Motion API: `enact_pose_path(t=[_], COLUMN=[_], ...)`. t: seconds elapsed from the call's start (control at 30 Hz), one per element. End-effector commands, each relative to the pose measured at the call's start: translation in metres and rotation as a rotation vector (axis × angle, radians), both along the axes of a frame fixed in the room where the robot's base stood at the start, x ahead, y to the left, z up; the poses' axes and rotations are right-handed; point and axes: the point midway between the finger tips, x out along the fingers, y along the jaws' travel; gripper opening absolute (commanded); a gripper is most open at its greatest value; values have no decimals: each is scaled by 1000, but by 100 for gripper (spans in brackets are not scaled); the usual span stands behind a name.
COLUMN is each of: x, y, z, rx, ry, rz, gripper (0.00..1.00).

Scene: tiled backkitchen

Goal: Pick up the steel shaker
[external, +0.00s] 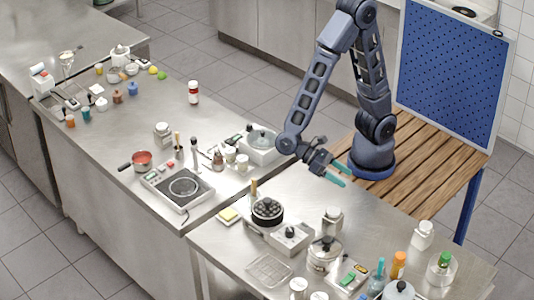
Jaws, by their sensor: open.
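No object in the external view is clearly recognisable as the steel shaker at this size. One small grey, metal-looking container (162,132) stands upright on the left counter. A similar pale grey one (332,218) stands on the near right counter. I cannot tell which of them, if either, is the shaker. My gripper (338,174) has teal fingertips and is open and empty. It hangs above the counter by the wooden slatted surface, behind the second container and apart from it.
A pot with a glass lid (324,253), a black round pan (267,210) and an orange bottle (398,264) crowd the near counter. A hot plate (178,188) and a red pot (141,160) are on the left counter. A blue pegboard (452,70) stands behind my arm.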

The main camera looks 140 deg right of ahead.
Motion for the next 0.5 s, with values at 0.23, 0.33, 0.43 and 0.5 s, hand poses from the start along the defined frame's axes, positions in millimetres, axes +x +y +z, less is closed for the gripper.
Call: enact_pose_path(t=[0.23,0.33,0.43,0.5], x=[37,50,60,65], y=[4,4,3,2], z=[-26,-35,-43,-46], rx=[167,225,270,292], ry=[197,261,309,331], rz=[-142,-194,-234,-254], gripper=[78,78,78,78])
